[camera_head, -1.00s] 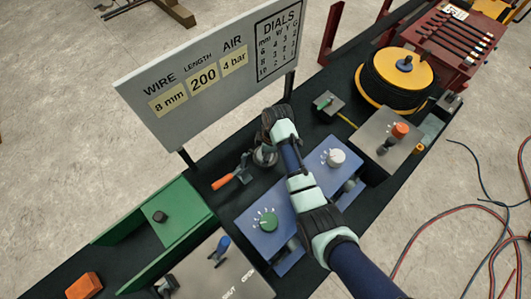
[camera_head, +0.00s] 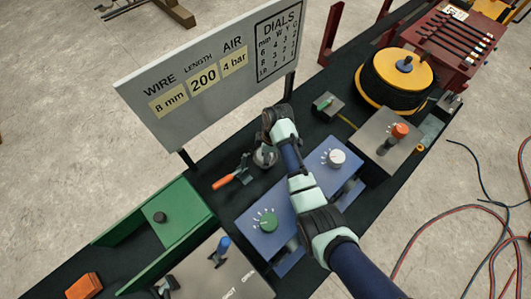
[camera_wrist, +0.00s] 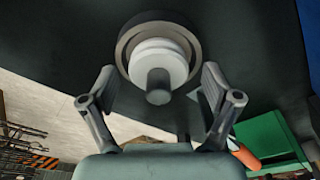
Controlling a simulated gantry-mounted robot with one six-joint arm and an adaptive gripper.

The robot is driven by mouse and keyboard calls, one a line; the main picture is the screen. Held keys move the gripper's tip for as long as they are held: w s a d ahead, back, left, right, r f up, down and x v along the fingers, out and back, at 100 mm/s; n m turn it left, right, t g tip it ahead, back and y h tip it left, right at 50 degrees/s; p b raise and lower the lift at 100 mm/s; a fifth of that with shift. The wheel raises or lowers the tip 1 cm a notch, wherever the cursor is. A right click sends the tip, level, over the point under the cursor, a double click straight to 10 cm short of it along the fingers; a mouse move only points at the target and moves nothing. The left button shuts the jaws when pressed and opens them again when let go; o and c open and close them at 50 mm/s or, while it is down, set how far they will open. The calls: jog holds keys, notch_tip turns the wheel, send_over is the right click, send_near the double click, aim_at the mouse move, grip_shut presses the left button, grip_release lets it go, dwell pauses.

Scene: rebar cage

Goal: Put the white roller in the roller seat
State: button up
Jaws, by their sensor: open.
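In the wrist view the white roller (camera_wrist: 176,60) shows end-on, with a dark round stub at its middle. It sits inside a dark grey ring, the roller seat (camera_wrist: 128,45), which surrounds its visible upper part. My gripper (camera_wrist: 158,82) is open, with one finger on each side of the roller and gaps showing between fingers and roller. In the head view my arm's end hangs over a round grey fitting (camera_head: 265,156) near the sign. The white roller cannot be made out there, and the fingers are mostly hidden.
An orange-handled clamp (camera_head: 224,181) lies left of the fitting. The blue dial box (camera_head: 296,201) stands below my wrist. The large sign (camera_head: 205,75) rises behind. A green tray (camera_head: 185,208) is at left; a black and yellow spool (camera_head: 395,78) is at right.

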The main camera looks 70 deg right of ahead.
notch_tip(320, 180, up, 12)
jog(key=s+p, duration=0.1)
jog(key=p, duration=0.1)
jog(key=shift+s+d+f, duration=0.15)
jog(key=shift+s+d, duration=0.15)
jog(key=shift+s, duration=0.05)
jog(key=shift+w, duration=0.1)
jog(key=w+a+r+m+t+h, duration=0.1)
jog(key=w+a+r+t, duration=0.15)
jog(key=w+a, duration=0.6)
jog(key=w+a+r+t+h, duration=0.2)
jog(key=w+a+r, duration=0.25)
jog(key=a, duration=0.65)
jog(key=s+a+r+m+t+y, duration=0.1)
jog(key=a+r+t, duration=0.2)
jog(key=a+r, duration=0.3)
jog(key=s+a+r+m+t+y, duration=0.1)
jog(key=a+r+t, duration=0.2)
jog(key=a, duration=1.1)
notch_tip(320, 180, up, 3)
jog(key=shift+a+r+m, duration=0.1)
jog(key=shift+a+m, duration=0.05)
jog(key=shift+m, duration=0.15)
jog(key=shift+t, duration=0.25)
